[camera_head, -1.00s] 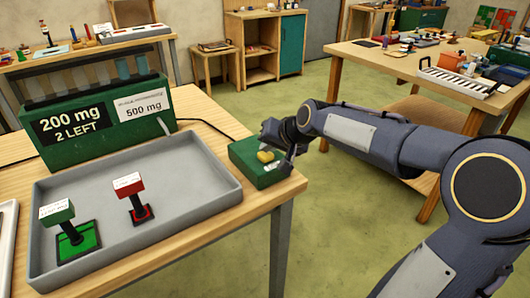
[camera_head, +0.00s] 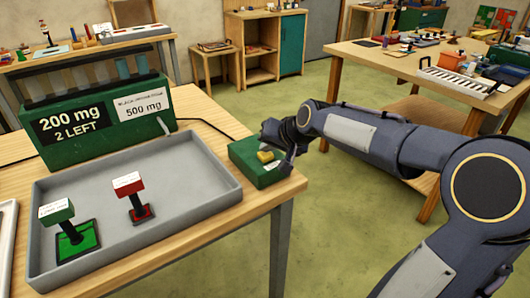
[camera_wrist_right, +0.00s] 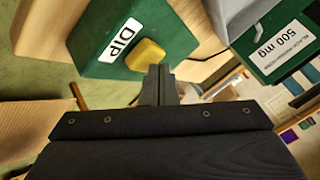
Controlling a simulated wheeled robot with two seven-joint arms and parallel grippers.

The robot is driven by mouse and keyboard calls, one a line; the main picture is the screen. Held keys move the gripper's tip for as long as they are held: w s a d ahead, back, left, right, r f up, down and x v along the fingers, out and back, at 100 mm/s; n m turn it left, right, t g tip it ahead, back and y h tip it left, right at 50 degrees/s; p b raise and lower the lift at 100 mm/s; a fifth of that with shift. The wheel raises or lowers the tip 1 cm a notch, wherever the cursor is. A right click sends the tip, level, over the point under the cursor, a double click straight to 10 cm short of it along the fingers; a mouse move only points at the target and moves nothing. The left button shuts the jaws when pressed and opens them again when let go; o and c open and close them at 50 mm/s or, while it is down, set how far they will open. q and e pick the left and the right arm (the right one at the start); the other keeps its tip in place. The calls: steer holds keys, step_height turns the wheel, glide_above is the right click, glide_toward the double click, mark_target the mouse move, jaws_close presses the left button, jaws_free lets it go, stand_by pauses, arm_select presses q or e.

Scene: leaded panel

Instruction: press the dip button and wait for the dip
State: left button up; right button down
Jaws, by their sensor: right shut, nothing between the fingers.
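A small green box (camera_head: 246,151) sits at the right corner of the near table, with a yellow button (camera_head: 265,156) on top. In the right wrist view the box (camera_wrist_right: 175,32) reads "DIP" beside its yellow button (camera_wrist_right: 146,54). My right gripper (camera_head: 289,147) is at the box, its fingers shut and empty. In the wrist view the fingertips (camera_wrist_right: 159,72) are right by the button's edge; I cannot tell whether they touch it. The larger green unit (camera_head: 104,138) shows "200 mg 2 LEFT" and a white "500 mg" label. My left gripper is out of view.
A dark cable runs behind the box. Another table (camera_head: 400,62) with various items stands at the back right, with green floor between.

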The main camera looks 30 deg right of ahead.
mark_target(268, 155)
steer(key=shift+f, duration=0.4)
steer(key=shift+r, duration=0.45)
step_height(268, 155, up, 6)
steer(key=p, duration=0.5)
steer(key=shift+r, duration=0.1)
stand_by(0.3)
stand_by(0.5)
